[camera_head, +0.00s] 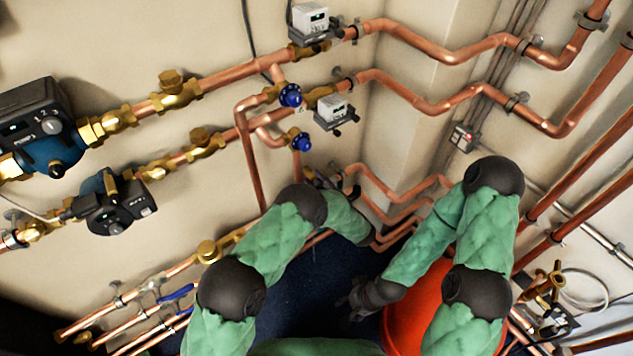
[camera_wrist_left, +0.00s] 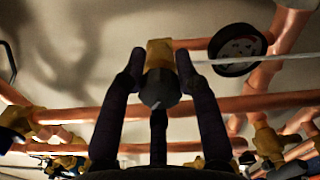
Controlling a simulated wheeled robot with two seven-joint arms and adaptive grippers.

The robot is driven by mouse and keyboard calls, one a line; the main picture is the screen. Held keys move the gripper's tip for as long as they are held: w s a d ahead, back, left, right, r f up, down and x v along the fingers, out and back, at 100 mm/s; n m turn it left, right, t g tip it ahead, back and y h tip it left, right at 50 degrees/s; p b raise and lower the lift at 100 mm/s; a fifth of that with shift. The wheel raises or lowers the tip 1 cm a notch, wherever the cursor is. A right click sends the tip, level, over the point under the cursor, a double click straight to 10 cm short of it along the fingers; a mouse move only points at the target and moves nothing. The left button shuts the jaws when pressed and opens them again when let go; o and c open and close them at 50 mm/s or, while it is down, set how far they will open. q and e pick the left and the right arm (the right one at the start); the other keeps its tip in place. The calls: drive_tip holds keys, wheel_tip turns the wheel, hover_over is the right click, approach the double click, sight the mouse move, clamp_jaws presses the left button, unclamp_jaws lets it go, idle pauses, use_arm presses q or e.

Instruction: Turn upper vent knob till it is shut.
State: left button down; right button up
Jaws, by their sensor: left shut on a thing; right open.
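My left gripper (camera_wrist_left: 160,62) is shut in the left wrist view, with its dark fingers on both sides of a dark, round-ended vent knob (camera_wrist_left: 159,90). A brass fitting (camera_wrist_left: 160,52) shows right behind the knob. I cannot tell from the wrist view whether this is the upper vent. In the head view my left forearm hides most of that gripper and the knob. My right gripper (camera_head: 368,297) is open and empty, low over the dark floor beside the orange-red bucket (camera_head: 402,310).
Copper pipes (camera_head: 440,55) cross the walls. Two blue knobs (camera_head: 290,95) and two grey meters (camera_head: 310,22) sit near the wall corner. Two pumps (camera_head: 45,135) are at left. A round black-rimmed gauge (camera_wrist_left: 237,48) is close to the right of my left fingers.

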use_arm(q)
drive_tip(key=m, duration=0.5)
drive_tip(key=shift+m, duration=0.3)
drive_tip(key=m+p, duration=0.1)
drive_tip(key=m, duration=0.4)
drive_tip(key=shift+f+m, duration=0.1)
drive_tip(key=shift+m, duration=0.2)
drive_tip(key=c, duration=0.9)
unclamp_jaws()
drive_tip(key=v, duration=0.7)
drive_tip(key=shift+s, duration=0.2)
drive_tip(key=shift+d, duration=0.15)
